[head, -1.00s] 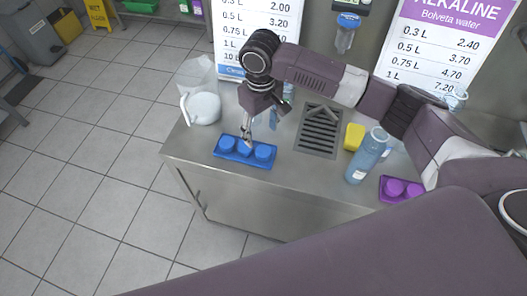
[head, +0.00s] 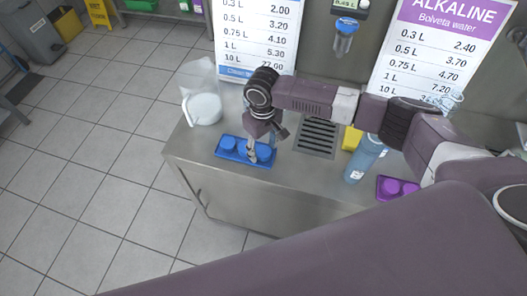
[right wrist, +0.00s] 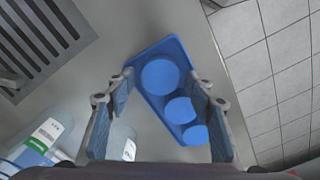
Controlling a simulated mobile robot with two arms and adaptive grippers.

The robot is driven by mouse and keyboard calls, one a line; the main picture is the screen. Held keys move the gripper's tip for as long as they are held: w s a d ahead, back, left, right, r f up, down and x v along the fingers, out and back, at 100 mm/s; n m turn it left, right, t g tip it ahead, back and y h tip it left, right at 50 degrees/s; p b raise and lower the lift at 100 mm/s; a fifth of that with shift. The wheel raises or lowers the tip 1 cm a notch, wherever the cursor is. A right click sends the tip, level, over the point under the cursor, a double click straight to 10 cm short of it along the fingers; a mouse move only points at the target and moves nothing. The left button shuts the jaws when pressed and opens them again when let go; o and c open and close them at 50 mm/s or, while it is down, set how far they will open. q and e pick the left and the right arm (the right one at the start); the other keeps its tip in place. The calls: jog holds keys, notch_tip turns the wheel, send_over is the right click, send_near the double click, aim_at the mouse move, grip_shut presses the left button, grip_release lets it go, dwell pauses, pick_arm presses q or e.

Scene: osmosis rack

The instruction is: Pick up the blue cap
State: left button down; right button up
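A blue tray (head: 236,159) lies near the left front edge of the steel counter and holds three round blue caps. In the right wrist view the caps run from the largest-looking one (right wrist: 160,76) through a middle one (right wrist: 180,110) to a far one (right wrist: 195,134). My right gripper (head: 262,155) points down over the tray's right end. Its fingers (right wrist: 163,98) are apart with nothing held between them. My left gripper is out of view.
A white jug (head: 203,108) stands behind the tray. To the right are a drain grate (head: 317,137), a yellow sponge (head: 352,139), a blue bottle (head: 361,163) and a purple tray (head: 391,196) with purple caps. Open floor lies left of the counter.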

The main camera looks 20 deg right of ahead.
jog(key=c, duration=0.4)
jog(key=shift+r, duration=0.15)
